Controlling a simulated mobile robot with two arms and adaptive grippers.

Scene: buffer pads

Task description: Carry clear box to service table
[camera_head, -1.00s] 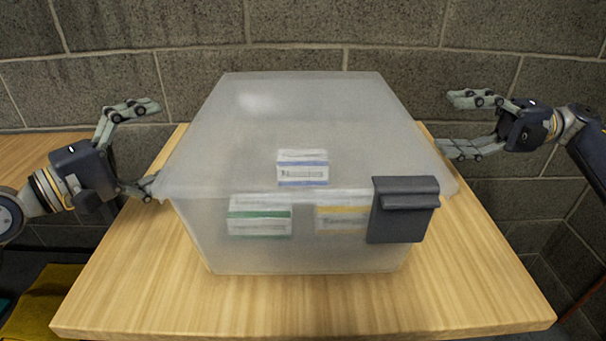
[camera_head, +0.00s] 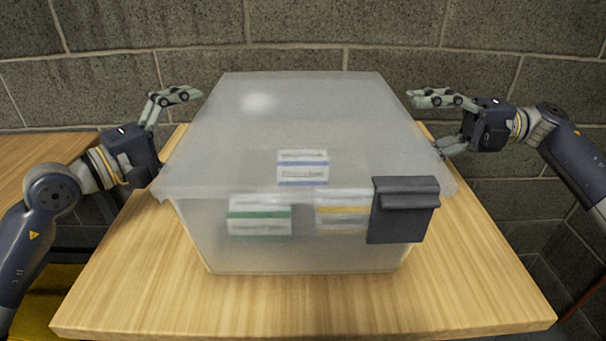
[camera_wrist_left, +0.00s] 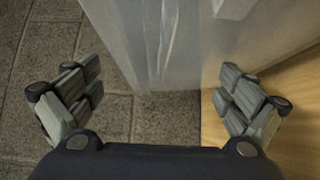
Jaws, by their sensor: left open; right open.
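The clear box (camera_head: 300,125) is a large frosted bin with a lid, standing upright on a wooden table (camera_head: 480,290). Striped packs show through its wall. My left gripper (camera_head: 172,132) is open at the box's left side, its lower finger mostly hidden behind the box edge. In the left wrist view the open fingers (camera_wrist_left: 157,85) point at the box wall (camera_wrist_left: 205,40), with nothing between the tips. Contact is unclear on both sides.
A dark grey holder (camera_head: 403,212) is on the box's front right. Another wooden surface (camera_head: 40,165) lies at the far left; I cannot tell which table is the service table. A block wall (camera_head: 300,50) stands behind. A yellow object (camera_head: 60,300) is low at left.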

